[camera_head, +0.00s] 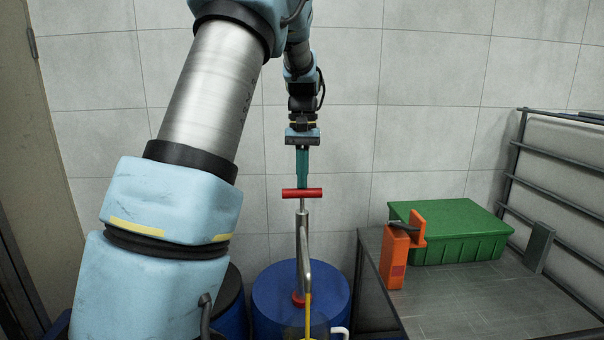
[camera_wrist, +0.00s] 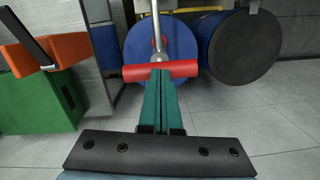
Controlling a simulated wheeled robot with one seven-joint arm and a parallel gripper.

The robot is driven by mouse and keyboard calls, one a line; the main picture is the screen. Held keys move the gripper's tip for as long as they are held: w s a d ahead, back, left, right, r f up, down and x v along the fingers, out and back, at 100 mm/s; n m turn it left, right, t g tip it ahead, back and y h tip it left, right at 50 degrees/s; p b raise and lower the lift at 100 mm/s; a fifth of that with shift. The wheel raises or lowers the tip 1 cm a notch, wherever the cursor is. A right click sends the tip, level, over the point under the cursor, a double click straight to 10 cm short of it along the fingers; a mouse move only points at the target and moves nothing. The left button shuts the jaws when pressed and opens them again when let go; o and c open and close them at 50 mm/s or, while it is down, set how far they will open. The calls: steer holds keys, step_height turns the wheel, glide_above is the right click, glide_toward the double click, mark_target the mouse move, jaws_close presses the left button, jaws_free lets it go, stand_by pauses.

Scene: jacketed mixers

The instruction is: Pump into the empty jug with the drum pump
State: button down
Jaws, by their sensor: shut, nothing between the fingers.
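The drum pump has a red T-handle (camera_head: 302,193) on a steel rod and a grey pump body (camera_head: 303,250). It stands upright on a blue drum (camera_head: 270,300). My gripper (camera_head: 302,178) points down with its teal fingers together, just above the middle of the red handle. In the wrist view the closed fingertips (camera_wrist: 160,76) meet the edge of the red handle (camera_wrist: 140,73); I cannot tell if they touch it. A yellowish hose (camera_head: 308,312) hangs in front of the drum. A white curved handle (camera_head: 339,331) shows at the bottom edge, perhaps the jug's; the rest is out of view.
A grey metal bench (camera_head: 450,300) at the right holds a green crate (camera_head: 460,245) and an orange holder (camera_head: 394,262). A dark rail rack (camera_head: 560,195) stands behind it. A second blue drum (camera_head: 230,305) is partly behind my arm. A tiled wall closes the back.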

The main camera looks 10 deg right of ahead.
steer(key=shift+f, duration=0.8)
steer(key=shift+w+r, duration=0.1)
steer(key=shift+r, duration=0.35)
steer(key=w+p, duration=0.1)
steer(key=p, duration=0.1)
steer(key=w+p, duration=0.1)
steer(key=shift+w+d+r, duration=0.35)
step_height(320, 180, up, 11)
steer(key=w+b, duration=0.1)
steer(key=b, duration=0.1)
steer(key=shift+d, duration=0.15)
steer(key=shift+f, duration=0.15)
stand_by(0.6)
